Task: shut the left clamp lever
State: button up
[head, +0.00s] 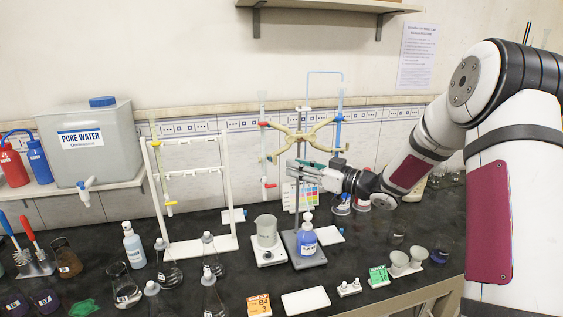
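A tan double burette clamp (303,134) is on the upright rod of a stand near the middle of the head view. Its left arm reaches toward a burette with a red top (264,124), and its right arm toward one with a blue top (338,118). My gripper (292,170) points left, just below the clamp and in front of the rod. Its fingers are small here and overlap the stand, so their opening is unclear. The left clamp lever is too small to make out, and I cannot tell whether the gripper touches it.
A blue-liquid bottle (306,238) stands on the stand's base, with a beaker (266,230) on a white stirrer to its left. A white rack (193,180) stands further left. Several flasks crowd the front left. A white tray (306,302) lies at the front edge.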

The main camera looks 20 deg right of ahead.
jog(key=x, duration=0.6)
grip_shut()
